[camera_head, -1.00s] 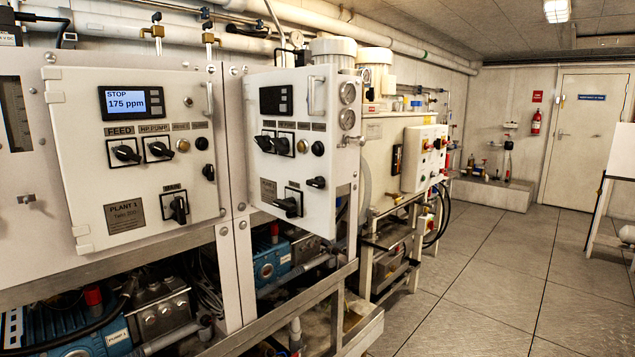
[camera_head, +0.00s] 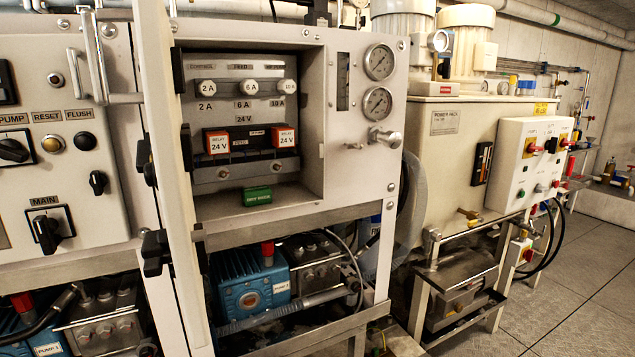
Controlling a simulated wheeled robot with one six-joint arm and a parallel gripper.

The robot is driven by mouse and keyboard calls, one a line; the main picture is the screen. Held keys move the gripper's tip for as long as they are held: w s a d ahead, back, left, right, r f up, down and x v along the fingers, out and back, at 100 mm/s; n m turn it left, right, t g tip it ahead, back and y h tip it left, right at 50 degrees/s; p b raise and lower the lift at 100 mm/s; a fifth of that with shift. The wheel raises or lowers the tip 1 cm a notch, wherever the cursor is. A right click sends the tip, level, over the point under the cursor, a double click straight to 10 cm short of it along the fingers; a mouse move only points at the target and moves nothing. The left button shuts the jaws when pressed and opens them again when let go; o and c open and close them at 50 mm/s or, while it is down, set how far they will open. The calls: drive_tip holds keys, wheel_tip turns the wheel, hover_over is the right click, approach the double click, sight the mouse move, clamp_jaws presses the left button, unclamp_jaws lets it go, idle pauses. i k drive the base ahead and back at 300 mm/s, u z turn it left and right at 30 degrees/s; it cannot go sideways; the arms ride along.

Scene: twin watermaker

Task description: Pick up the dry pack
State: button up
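A small green box with white lettering (camera_head: 257,196), which looks like the dry pack, sits low in the open recess of the second cabinet (camera_head: 345,195), at its front edge. The lettering is too small to read surely. Its front face shows fully and nothing covers it. The cabinet door (camera_head: 172,150) stands open to its left, seen nearly edge-on. My gripper is not in view.
Above the green box are two red-and-white relays (camera_head: 217,142) and a row of white fuse knobs (camera_head: 249,87). A valve knob (camera_head: 384,138) sticks out at right. A metal rail (camera_head: 290,223) runs below. Clear floor (camera_head: 590,290) lies at right.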

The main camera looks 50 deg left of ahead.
sight(259, 196)
drive_tip(key=i, duration=0.85)
drive_tip(key=u, duration=1.9)
